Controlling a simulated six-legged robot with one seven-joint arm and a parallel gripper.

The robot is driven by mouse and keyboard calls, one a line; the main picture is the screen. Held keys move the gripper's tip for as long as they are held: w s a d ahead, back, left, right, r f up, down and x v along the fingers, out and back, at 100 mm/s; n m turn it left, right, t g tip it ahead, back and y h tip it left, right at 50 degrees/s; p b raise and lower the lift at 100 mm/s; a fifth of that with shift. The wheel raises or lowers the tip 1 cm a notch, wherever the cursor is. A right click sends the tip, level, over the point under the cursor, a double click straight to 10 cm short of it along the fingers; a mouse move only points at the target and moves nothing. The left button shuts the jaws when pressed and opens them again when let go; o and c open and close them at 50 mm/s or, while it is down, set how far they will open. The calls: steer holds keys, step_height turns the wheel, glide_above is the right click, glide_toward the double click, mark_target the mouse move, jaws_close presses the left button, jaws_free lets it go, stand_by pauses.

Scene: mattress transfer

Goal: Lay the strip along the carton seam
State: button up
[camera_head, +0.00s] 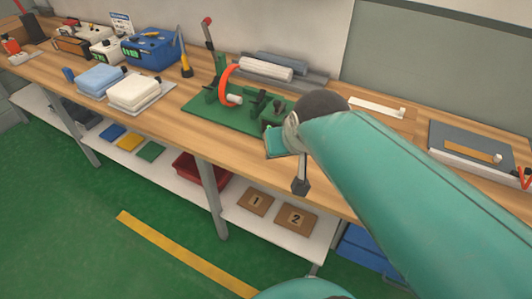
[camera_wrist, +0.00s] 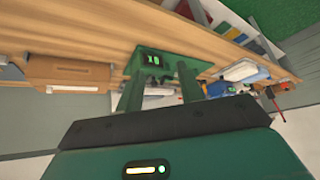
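A white strip (camera_head: 378,107) with a small roll-like end lies on a flat brown piece (camera_head: 405,122) at the back of the bench, right of the middle. In the wrist view a brown carton-like box (camera_wrist: 67,70) shows, with a white strip (camera_wrist: 68,89) by it. A tan strip (camera_head: 473,151) lies on a grey box (camera_head: 450,165) at the far right. I cannot tell which strip goes with which seam. My gripper (camera_wrist: 158,80) has two green fingers set apart, with a green plate bearing a small display (camera_wrist: 153,58) at their tips. Whether they grip it is unclear.
A green fixture (camera_head: 195,103) with a red ring (camera_head: 225,83) stands left of my arm. Folded cloths (camera_head: 133,92) and a blue box (camera_head: 152,49) are further left. Open wood (camera_head: 165,128) lies along the bench front.

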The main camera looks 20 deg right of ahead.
steer(key=s+a+n+g, duration=0.1)
steer(key=s+a, duration=0.3)
steer(key=s, duration=0.2)
steer(key=shift+a+f+n+y, duration=0.15)
steer(key=shift+a+n+y, duration=0.1)
steer(key=shift+n+y, duration=0.15)
